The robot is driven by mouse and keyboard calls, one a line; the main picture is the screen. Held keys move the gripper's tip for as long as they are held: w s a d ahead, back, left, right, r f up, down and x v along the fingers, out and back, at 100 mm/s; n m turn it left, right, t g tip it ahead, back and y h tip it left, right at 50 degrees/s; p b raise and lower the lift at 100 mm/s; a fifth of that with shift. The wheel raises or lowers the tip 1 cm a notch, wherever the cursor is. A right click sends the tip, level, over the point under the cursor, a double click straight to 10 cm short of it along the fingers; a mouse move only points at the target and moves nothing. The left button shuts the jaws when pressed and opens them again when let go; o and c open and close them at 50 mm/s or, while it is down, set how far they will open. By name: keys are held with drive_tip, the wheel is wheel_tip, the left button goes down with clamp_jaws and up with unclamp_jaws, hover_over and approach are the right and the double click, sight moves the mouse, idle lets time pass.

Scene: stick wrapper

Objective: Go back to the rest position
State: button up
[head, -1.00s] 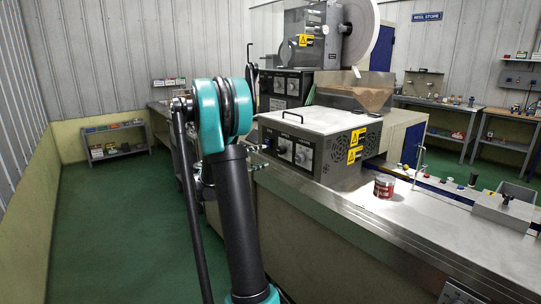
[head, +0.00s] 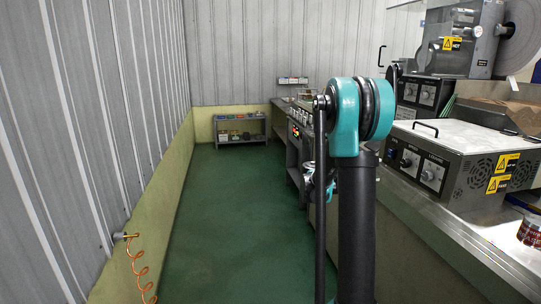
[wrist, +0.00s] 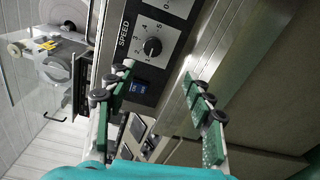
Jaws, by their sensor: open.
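My gripper (wrist: 158,76) shows in the wrist view with its two green-padded fingers spread apart and nothing between them. A control panel with a black SPEED dial (wrist: 152,47) and a blue switch (wrist: 140,86) lies beyond the fingertips. I cannot tell the exact gap to it, and I see no clear contact. In the head view my black and teal arm stands in front of the machine line, and it hides most of my gripper.
A machine with a white lid (head: 466,137) and a metal counter (head: 455,228) run along the right. A red can (head: 530,232) stands at the right edge. A corrugated wall (head: 90,120) with an orange coiled hose (head: 140,270) is at left. Green floor (head: 225,215) lies open between, with a shelf (head: 240,128) at the far end.

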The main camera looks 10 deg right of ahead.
drive_tip(key=s+a+f+m+t+y, duration=0.1)
drive_tip(key=s+a+f+y, duration=0.8)
drive_tip(key=s+a+f, duration=0.2)
drive_tip(key=s+a+f+m+t+y, duration=0.1)
drive_tip(key=s+a+f+y, duration=0.7)
drive_tip(key=s+a+f, duration=0.3)
drive_tip(key=s+a, duration=0.4)
drive_tip(key=a, duration=0.3)
drive_tip(key=shift+s+a+m+t+y, duration=0.3)
drive_tip(key=shift+a+y, duration=0.1)
